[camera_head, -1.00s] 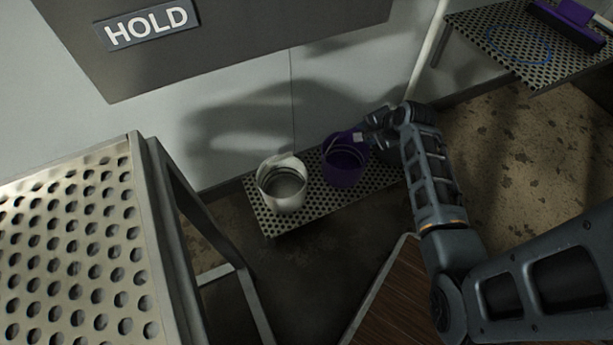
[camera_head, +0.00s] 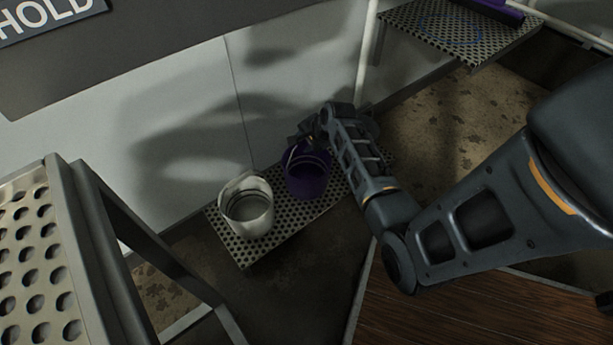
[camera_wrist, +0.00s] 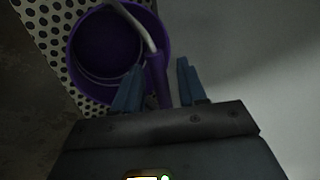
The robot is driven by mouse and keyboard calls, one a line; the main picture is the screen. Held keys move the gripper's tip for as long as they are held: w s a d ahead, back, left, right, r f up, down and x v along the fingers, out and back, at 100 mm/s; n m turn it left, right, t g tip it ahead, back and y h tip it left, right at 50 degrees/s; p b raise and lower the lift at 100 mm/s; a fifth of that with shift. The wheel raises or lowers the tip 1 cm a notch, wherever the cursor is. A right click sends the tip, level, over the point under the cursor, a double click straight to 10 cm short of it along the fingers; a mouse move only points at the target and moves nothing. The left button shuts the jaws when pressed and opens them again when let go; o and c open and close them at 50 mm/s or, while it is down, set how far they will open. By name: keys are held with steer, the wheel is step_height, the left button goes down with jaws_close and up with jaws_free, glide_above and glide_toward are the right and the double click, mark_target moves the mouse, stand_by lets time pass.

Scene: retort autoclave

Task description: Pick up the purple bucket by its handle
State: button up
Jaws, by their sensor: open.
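The purple bucket (camera_head: 309,180) stands upright on a low perforated shelf beside a white bucket, in the head view. In the wrist view the purple bucket (camera_wrist: 110,45) is seen from above, with its handle, a pale wire with a purple grip (camera_wrist: 157,77), crossing over its right side. My gripper (camera_wrist: 158,85) is open, with its two blue fingers on either side of the purple grip. Whether the fingers touch the grip cannot be told. In the head view my gripper (camera_head: 306,136) is above the bucket's back rim, dark and partly hidden by my wrist.
The white bucket (camera_head: 247,209) stands left of the purple one on the low perforated shelf (camera_head: 241,250). A pale wall is close behind. A perforated metal table (camera_head: 36,265) stands at the left, and another perforated shelf (camera_head: 468,38) is at the upper right.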

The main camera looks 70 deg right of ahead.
jaws_close()
stand_by(0.3)
stand_by(0.3)
